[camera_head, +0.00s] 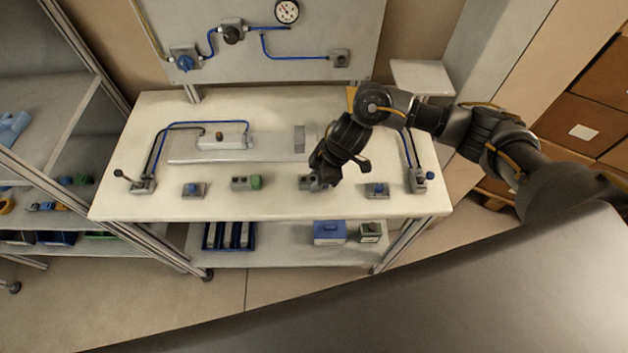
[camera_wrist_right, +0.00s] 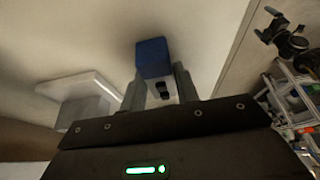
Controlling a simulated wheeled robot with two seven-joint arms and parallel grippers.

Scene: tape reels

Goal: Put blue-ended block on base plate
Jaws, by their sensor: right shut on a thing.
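My right gripper (camera_head: 318,183) is low over the front middle of the table. In the right wrist view its two fingers (camera_wrist_right: 159,86) are shut on the blue-ended block (camera_wrist_right: 153,58). The block's blue end points away from the palm, and its grey body with dark studs sits between the fingers. In the head view only a grey part of it (camera_head: 304,183) shows beside the gripper. Whether it touches the table is unclear. The flat grey base plate (camera_head: 270,153) lies behind, and a grey block (camera_head: 299,139) stands at its right end. A dark jointed shape, apparently my left gripper (camera_wrist_right: 268,22), is small in the wrist view.
A white cabled block (camera_head: 222,141) stands on the plate. A green-ended block (camera_head: 245,183), blue-knobbed boxes (camera_head: 193,190) (camera_head: 376,190) and lever boxes (camera_head: 143,184) (camera_head: 417,181) line the table front. An upright panel (camera_head: 270,40) stands behind.

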